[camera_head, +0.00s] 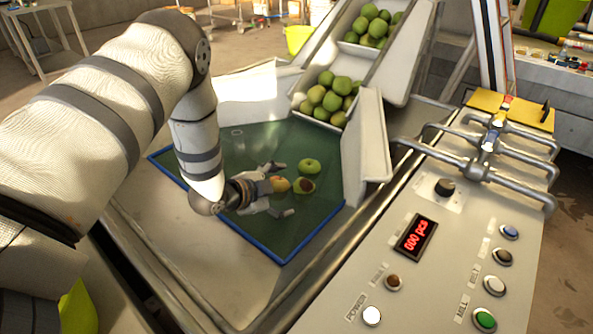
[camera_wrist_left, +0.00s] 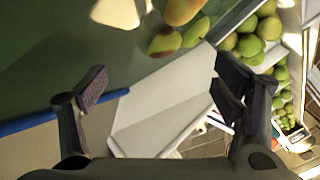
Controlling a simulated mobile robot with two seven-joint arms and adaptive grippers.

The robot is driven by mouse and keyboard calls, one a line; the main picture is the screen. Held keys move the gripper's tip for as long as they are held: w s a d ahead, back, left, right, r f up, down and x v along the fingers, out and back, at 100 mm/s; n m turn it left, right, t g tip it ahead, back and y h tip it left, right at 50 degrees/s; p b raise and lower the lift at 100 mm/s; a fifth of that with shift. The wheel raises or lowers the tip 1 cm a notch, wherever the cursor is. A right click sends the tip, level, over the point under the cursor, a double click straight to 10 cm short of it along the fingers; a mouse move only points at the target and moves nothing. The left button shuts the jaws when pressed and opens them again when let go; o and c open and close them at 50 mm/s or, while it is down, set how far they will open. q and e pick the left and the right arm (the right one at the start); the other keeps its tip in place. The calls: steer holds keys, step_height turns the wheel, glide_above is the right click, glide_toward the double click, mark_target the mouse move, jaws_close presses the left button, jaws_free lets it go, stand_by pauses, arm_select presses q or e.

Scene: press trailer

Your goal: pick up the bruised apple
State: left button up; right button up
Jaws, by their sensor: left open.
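The bruised apple (camera_head: 304,186), green with a dark brown patch, lies on the dark green mat (camera_head: 250,141) in the head view. A yellow-orange apple (camera_head: 280,184) lies just left of it and a plain green apple (camera_head: 310,166) just behind it. My left gripper (camera_head: 279,190) is open, its fingers pointing towards these apples, with nothing gripped. In the left wrist view, the open fingers (camera_wrist_left: 160,87) have an empty gap; an orange-tinted apple (camera_wrist_left: 183,10) and two greener ones lie beyond, near the top edge. My right gripper is not in view.
A white chute (camera_head: 366,150) stands right of the mat. Sloped white trays hold many green apples (camera_head: 330,98). A control panel (camera_head: 445,255) with buttons, a red display and metal pipes fills the right. The mat has a blue edge (camera_head: 240,238); its left part is bare.

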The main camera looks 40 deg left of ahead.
mark_target(303, 190)
arm_select(q)
steer(key=b+x, duration=0.1)
steer(key=x, duration=0.2)
steer(key=f+b+x, duration=0.1)
steer(key=x, duration=0.3)
steer(key=b+x, duration=0.1)
steer(key=x, duration=0.3)
steer(key=shift+s+a+f, duration=0.15)
steer(key=shift+a+f, duration=0.05)
steer(key=shift+f, duration=0.1)
steer(key=shift+w+r, duration=0.15)
steer(key=shift+w, duration=0.1)
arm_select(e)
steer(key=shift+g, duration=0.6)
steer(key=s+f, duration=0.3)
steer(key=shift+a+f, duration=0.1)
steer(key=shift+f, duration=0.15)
arm_select(q)
steer(key=c, duration=1.3)
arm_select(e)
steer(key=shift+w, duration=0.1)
